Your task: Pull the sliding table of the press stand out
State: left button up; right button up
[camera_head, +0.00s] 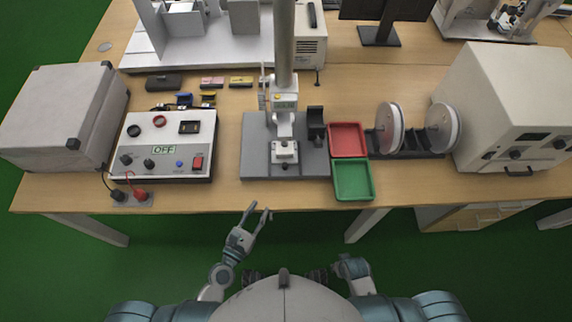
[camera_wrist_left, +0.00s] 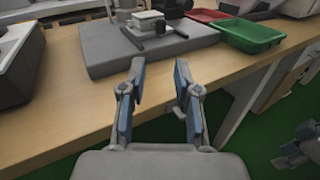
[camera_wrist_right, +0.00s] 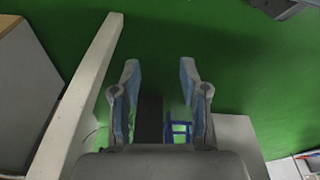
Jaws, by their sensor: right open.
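The press stand has a grey base plate (camera_head: 255,160), a vertical column (camera_head: 284,45) and a small light sliding table (camera_head: 285,150) low at its front. In the left wrist view the sliding table (camera_wrist_left: 146,20) sits on the base, with dark handles beside it. My left gripper (camera_head: 260,209) is open and empty, just in front of the table edge and below the press stand. Its fingers (camera_wrist_left: 155,85) point toward the base in the left wrist view. My right gripper (camera_wrist_right: 160,75) is open and empty, pointing at the green floor. In the head view the right hand is near my body.
A control box (camera_head: 165,145) reading OFF stands left of the press. A red tray (camera_head: 348,126) and a green tray (camera_head: 353,195) lie to its right, near two spools (camera_head: 391,128). A table leg (camera_wrist_right: 92,92) runs beside my right gripper.

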pick_arm(q)
jog(key=n, duration=0.1)
jog(key=p, duration=0.2)
send_near(283, 167)
jog(key=shift+s+d+r, duration=0.1)
jog(key=shift+d+r, duration=0.15)
jog(key=shift+d, duration=0.45)
jog(key=x, duration=0.6)
jog(key=a+x, duration=0.1)
jog(key=x, duration=0.3)
jog(key=shift+w+f, duration=0.2)
jog(key=shift+w, duration=0.15)
jog(key=shift+w+d, duration=0.15)
jog(key=shift+d, duration=0.35)
jog(key=shift+a, duration=0.4)
grip_shut()
jog(key=shift+a, duration=0.1)
pick_arm(e)
jog(key=f, duration=0.3)
jog(key=s+f, duration=0.1)
jog(key=f, duration=0.1)
jog(key=shift+s+d+f, duration=0.1)
jog(key=shift+d+f, duration=0.05)
jog(key=shift+d, duration=0.25)
